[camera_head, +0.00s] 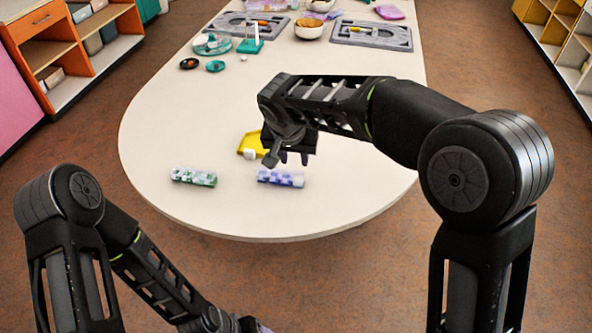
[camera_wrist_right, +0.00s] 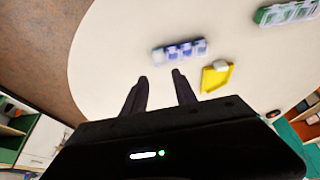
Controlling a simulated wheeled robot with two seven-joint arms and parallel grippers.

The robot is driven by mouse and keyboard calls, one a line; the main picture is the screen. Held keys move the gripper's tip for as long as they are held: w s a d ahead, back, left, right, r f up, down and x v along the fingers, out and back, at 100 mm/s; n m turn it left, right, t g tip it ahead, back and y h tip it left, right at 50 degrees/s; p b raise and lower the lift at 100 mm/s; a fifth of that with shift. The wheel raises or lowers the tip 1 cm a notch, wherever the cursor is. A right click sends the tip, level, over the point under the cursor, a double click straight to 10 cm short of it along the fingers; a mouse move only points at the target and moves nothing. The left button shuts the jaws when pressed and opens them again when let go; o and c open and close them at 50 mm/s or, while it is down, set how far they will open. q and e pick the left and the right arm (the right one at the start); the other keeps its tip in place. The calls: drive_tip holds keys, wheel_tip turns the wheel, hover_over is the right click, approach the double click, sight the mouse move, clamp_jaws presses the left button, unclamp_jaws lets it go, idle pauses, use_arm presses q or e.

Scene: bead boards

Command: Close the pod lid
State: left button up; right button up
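Two small strip-shaped boxes with several compartments lie near the table's front end. One is purple and white (camera_head: 281,178), the other green and white (camera_head: 194,177). Both also show in the right wrist view, the purple one (camera_wrist_right: 180,50) beyond the fingertips and the green one (camera_wrist_right: 287,12) at upper right. Which lid is up is too small to tell. My right gripper (camera_head: 294,157) is open and empty above the table, by the purple box. Its two fingers (camera_wrist_right: 160,77) stand apart. My left gripper (camera_head: 232,322) is low at the bottom edge, partly cut off, fingers unclear.
A yellow tray (camera_head: 246,138) with a white piece lies just behind the purple box, partly hidden by my right gripper. Farther back are a teal stand (camera_head: 250,45), grey boards (camera_head: 371,34) and bowls (camera_head: 309,28). The table's front right is clear.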

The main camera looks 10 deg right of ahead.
sight(299, 173)
drive_tip(key=shift+s+d, duration=0.1)
drive_tip(key=shift+p+x, duration=0.4)
drive_tip(key=shift+x, duration=3.5)
clamp_jaws()
